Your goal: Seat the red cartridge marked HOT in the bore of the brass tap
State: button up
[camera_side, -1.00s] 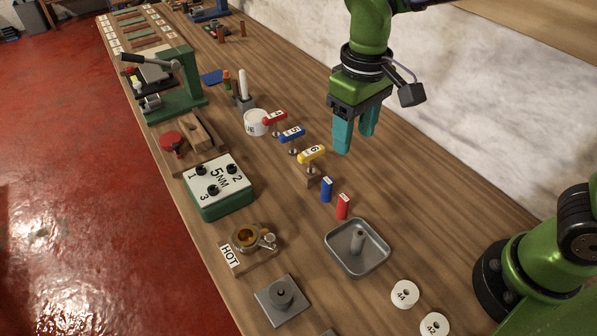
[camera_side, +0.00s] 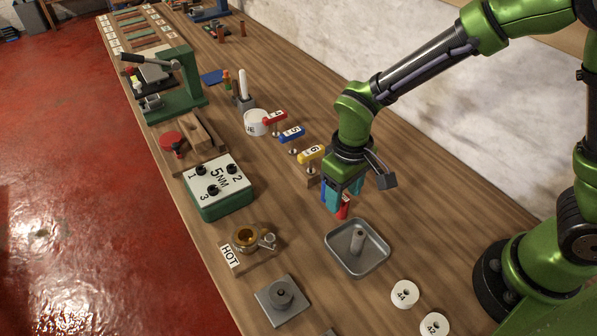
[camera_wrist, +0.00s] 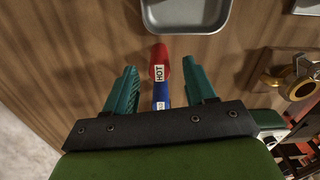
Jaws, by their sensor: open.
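The red cartridge (camera_side: 343,208), with a white label, stands on the bench; in the wrist view the red cartridge (camera_wrist: 161,62) reads HOT. A blue cartridge (camera_wrist: 161,94) with a white label is beside it, nearer my gripper's palm. My gripper (camera_side: 341,205) is open and low over the two cartridges; in the wrist view its teal fingers (camera_wrist: 159,85) are apart on either side, touching neither as far as I can see.
A grey metal tray (camera_side: 357,248) with an upright grey pin stands close by the red cartridge. Red, blue and yellow T-handles (camera_side: 291,134) stand behind my gripper. A grey block (camera_side: 281,299) and white discs (camera_side: 405,294) are in front.

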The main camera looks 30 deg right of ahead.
jog(key=shift+f, duration=0.55)
grip_shut()
